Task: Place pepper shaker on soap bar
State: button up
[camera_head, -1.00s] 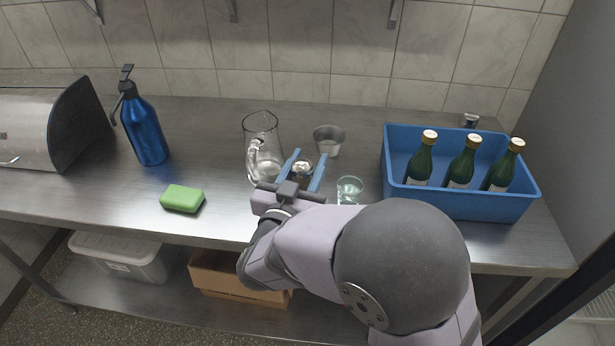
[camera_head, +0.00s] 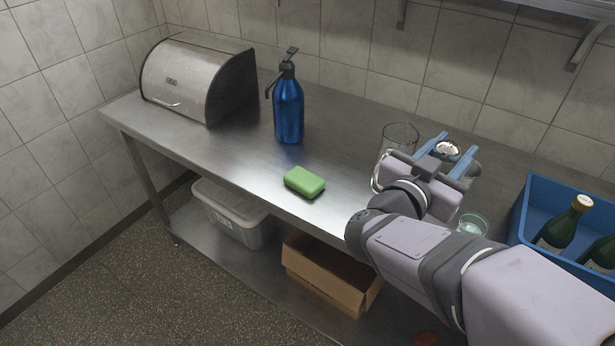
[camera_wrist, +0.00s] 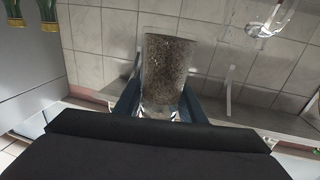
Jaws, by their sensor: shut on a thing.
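The pepper shaker, with a shiny metal top (camera_head: 446,151), is between the blue fingers of my gripper (camera_head: 457,152) in the head view. In the wrist view its dark speckled body (camera_wrist: 168,75) stands between the fingertips (camera_wrist: 160,103), and my gripper is shut on it. It appears held above the counter. The green soap bar (camera_head: 304,183) lies flat on the counter, to the left of my gripper and near the front edge. Nothing rests on the soap. The shaker's lower part is hidden in the head view.
A blue pump bottle (camera_head: 289,110) stands behind the soap. A bread box (camera_head: 196,78) is at the far left. A glass jug (camera_head: 399,136), a small glass (camera_head: 472,224) and a blue crate of bottles (camera_head: 521,215) are near my arm. Counter around the soap is clear.

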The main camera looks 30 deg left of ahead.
notch_tip(320, 180, up, 2)
jog(key=n+g+y+p, duration=0.1)
jog(key=n+g+y, duration=0.2)
jog(key=n+y, duration=0.8)
send_over(304, 168)
jog(key=shift+f+m+y, duration=0.35)
jog(key=shift+f, duration=2.15)
jog(key=shift+f+m+y, duration=0.3)
jog(key=shift+f+y, duration=0.1)
jog(key=shift+f, duration=2.15)
jog(key=shift+f+m+y, duration=0.35)
jog(key=shift+f, duration=2.15)
jog(key=shift+f, duration=0.2)
jog(key=o, duration=1.2)
